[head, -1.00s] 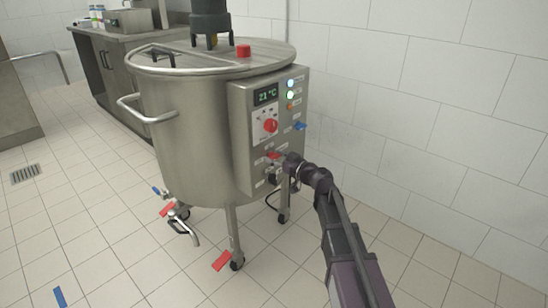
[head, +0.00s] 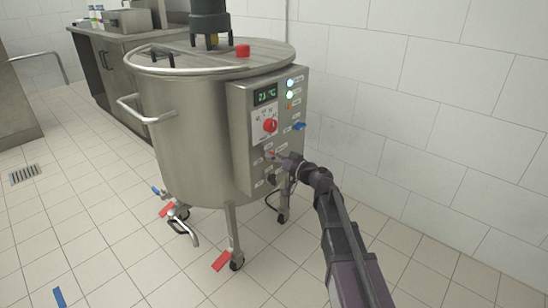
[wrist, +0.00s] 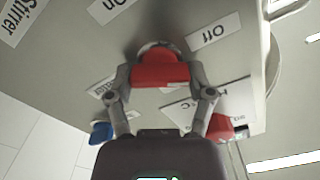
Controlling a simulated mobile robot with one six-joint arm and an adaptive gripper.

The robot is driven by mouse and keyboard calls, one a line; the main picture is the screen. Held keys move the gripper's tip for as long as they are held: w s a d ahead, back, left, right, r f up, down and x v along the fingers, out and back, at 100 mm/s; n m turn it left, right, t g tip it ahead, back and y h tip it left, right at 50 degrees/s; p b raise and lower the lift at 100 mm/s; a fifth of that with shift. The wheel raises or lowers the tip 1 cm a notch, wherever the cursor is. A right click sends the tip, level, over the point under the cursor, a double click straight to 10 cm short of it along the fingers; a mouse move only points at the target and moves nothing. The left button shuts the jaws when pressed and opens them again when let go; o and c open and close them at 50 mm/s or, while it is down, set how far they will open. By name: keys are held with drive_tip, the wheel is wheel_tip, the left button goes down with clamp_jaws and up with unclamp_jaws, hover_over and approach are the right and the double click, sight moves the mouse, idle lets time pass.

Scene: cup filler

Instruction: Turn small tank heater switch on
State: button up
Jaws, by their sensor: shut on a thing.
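The red switch handle (wrist: 160,67) sits between the two fingertips of my gripper (wrist: 160,80) in the wrist view, and the fingers are shut on it. It lies crosswise in that view, close to the "Off" label (wrist: 214,31); an "On" label (wrist: 112,8) is at upper left. In the head view my gripper (head: 284,161) is at the lower part of the control panel (head: 240,130) on the steel tank (head: 185,130). It partly hides the red switch (head: 270,153) there. A label beside the switch is mostly covered by my finger.
A large red dial (head: 270,125) is above the held switch, and a blue switch (head: 299,127) is at the panel's right. A lit display (head: 265,94) and indicator lights (head: 290,95) are higher up. The white wall (head: 430,90) is behind; floor in front is open.

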drive_tip(key=m, duration=0.6)
drive_tip(key=shift+w, duration=0.15)
drive_tip(key=m, duration=0.6)
drive_tip(key=shift+f, duration=0.15)
drive_tip(key=o, duration=1.1)
drive_tip(key=shift+d, duration=0.1)
drive_tip(key=v, duration=1.2)
drive_tip(key=shift+f, duration=0.1)
